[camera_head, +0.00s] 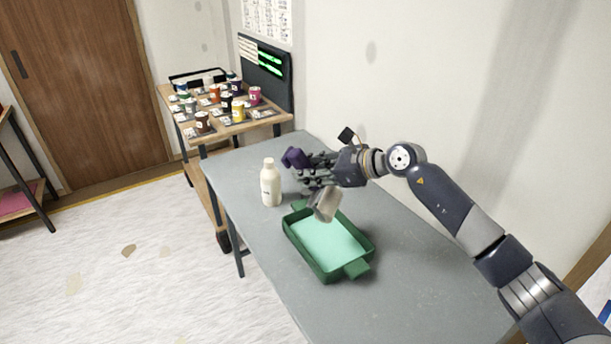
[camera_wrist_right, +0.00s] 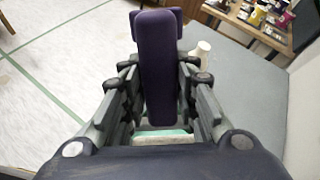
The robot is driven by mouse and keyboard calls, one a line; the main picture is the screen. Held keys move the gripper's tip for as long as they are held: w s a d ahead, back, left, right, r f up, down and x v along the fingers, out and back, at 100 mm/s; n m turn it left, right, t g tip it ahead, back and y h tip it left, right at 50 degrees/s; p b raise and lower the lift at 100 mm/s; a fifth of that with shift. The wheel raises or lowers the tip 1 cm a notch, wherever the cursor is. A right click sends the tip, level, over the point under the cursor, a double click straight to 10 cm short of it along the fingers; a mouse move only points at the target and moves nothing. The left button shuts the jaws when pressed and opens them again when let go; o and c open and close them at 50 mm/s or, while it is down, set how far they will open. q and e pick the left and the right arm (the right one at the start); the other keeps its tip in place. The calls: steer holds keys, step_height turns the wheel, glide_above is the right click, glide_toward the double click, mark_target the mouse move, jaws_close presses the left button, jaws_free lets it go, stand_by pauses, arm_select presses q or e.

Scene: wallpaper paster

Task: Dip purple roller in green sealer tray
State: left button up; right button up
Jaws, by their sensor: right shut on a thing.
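The purple roller shows its purple handle (camera_head: 294,158) beyond the fingers of my right gripper (camera_head: 318,168), and a pale grey-beige roller head (camera_head: 324,204) hangs below them. In the right wrist view the handle (camera_wrist_right: 158,62) stands between the two fingers, which are shut on it. The green tray (camera_head: 300,252) lies on the grey table and holds light mint-green sealer (camera_head: 328,243). The roller head is over the tray's far edge in the head view; whether it touches the sealer I cannot tell. My left gripper is not in view.
A white bottle (camera_head: 271,186) stands on the grey table (camera_head: 400,285), left of the gripper and near the tray. A wooden cart (camera_head: 262,124) with several small paint cups stands beyond the table. The wall runs along the table's right side. The near table top is clear.

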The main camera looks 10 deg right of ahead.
step_height(320, 180, down, 9)
steer(key=b, duration=0.5)
steer(key=shift+r+b, duration=0.2)
steer(key=shift+b, duration=0.2)
steer(key=shift+f, duration=0.1)
steer(key=shift+f, duration=1.3)
steer(key=shift+r, duration=0.8)
